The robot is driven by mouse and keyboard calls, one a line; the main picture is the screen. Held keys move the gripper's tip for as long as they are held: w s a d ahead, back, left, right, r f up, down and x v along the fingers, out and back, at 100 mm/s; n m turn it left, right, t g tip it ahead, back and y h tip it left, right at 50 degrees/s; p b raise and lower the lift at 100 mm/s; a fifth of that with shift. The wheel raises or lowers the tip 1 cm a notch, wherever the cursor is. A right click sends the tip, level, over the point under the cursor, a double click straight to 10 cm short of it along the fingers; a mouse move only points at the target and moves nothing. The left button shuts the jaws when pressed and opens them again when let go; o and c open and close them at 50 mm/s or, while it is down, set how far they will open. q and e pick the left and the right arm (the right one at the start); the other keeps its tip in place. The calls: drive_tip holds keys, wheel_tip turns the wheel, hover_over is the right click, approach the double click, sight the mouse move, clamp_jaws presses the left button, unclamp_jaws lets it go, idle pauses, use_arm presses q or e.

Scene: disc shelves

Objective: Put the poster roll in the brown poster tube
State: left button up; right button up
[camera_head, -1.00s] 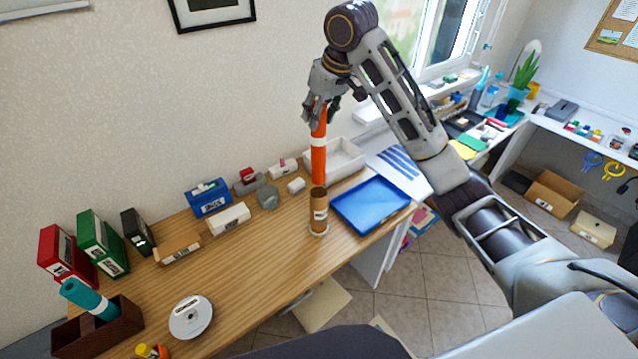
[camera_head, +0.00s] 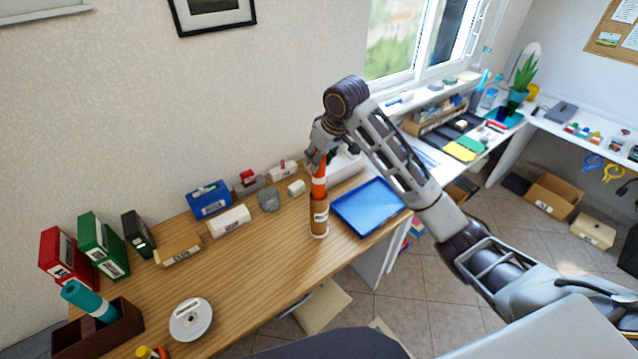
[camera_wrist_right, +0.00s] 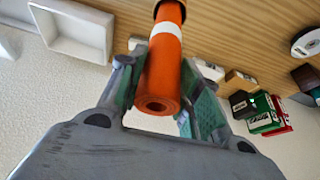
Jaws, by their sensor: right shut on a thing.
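The poster roll (camera_head: 319,185) is orange with a white band. My right gripper (camera_head: 321,160) is shut on its upper part and holds it upright. The brown poster tube (camera_head: 319,220) stands upright on the wooden desk, directly below the gripper. The roll's lower part is inside the tube and hidden by it. In the right wrist view the roll (camera_wrist_right: 161,80) lies between the two fingers (camera_wrist_right: 158,100), and its far end enters the tube (camera_wrist_right: 170,11). My left gripper is not in view.
A blue tray (camera_head: 368,206) stands close to the right of the tube. A white tray (camera_head: 345,165) is behind the gripper. Small boxes (camera_head: 229,220) line the wall side. A wooden box (camera_head: 108,335) with a teal roll (camera_head: 88,299) is at the left.

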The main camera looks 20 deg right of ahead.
sight(319, 184)
drive_tip(key=shift+f+p, duration=0.35)
drive_tip(key=shift+f, duration=2.6)
drive_tip(key=shift+f+p, duration=0.3)
drive_tip(key=shift+f, duration=1.8)
drive_tip(key=o, duration=1)
drive_tip(key=shift+b+v, duration=1)
drive_tip(key=shift+v, duration=5)
